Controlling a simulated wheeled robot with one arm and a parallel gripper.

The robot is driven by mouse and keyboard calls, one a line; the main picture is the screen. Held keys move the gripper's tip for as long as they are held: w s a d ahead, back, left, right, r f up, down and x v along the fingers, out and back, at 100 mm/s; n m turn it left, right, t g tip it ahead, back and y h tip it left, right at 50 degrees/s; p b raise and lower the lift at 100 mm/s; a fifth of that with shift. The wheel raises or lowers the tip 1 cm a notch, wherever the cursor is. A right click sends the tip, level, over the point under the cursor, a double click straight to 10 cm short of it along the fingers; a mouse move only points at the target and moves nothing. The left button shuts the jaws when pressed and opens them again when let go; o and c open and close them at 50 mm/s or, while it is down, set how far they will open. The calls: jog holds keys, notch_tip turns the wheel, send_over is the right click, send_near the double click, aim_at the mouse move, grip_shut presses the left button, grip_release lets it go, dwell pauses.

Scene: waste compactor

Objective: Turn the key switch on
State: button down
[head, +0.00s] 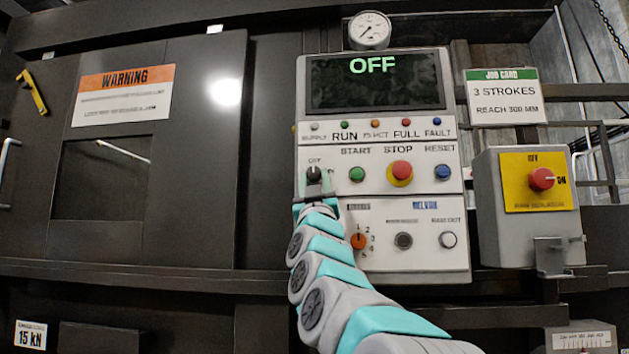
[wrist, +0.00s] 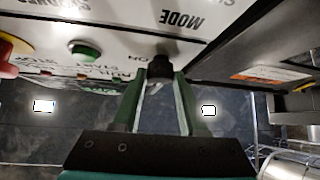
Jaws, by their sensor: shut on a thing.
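The key switch (head: 314,174) is a small dark knob on the upper left of the white control panel (head: 320,270), under an OFF label. Its exact angle is hard to make out. My gripper (head: 315,192) is at the switch from below and shut on it. In the wrist view my gripper (wrist: 160,82) has its two green fingers on either side of the dark switch knob (wrist: 159,66). The display (head: 375,80) above reads OFF in green.
Green start button (head: 357,174), red stop button (head: 400,172) and blue reset button (head: 442,172) sit right of the switch. An orange selector (head: 359,241) is below. A yellow isolator box (head: 540,180) with a red knob stands further right.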

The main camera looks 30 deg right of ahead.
jog(key=shift+m, duration=0.4)
jog(key=m+g+h, duration=0.2)
jog(key=m, duration=0.1)
jog(key=m+g+h, duration=0.2)
jog(key=m+h, duration=0.1)
jog(key=m+g+h, duration=0.1)
jog(key=m+h, duration=0.2)
jog(key=m, duration=0.1)
jog(key=shift+w+a+f+g+p, duration=0.1)
jog(key=shift+w+a+g+p, duration=0.2)
jog(key=shift+w+a+g, duration=0.1)
jog(key=m+g+h, duration=0.2)
jog(key=m+g, duration=0.1)
jog(key=m, duration=0.1)
jog(key=shift+a, duration=0.1)
jog(key=shift+r+m+g+h, duration=0.15)
jog(key=shift+m+g+h, duration=0.2)
jog(key=shift+m+g, duration=1.05)
jog(key=shift+r+m+g+h, duration=0.1)
jog(key=shift+m+g+h, duration=0.25)
jog(key=shift+m+g, duration=1.05)
jog(key=shift+a+m+g, duration=0.1)
jog(key=shift+m+g, duration=0.4)
jog(key=shift+m, duration=0.5)
jog(key=shift+r+m+g, duration=0.15)
jog(key=shift+m+g, duration=0.75)
jog(key=shift+m, duration=0.2)
jog(key=shift+c, duration=2.2)
grip_release()
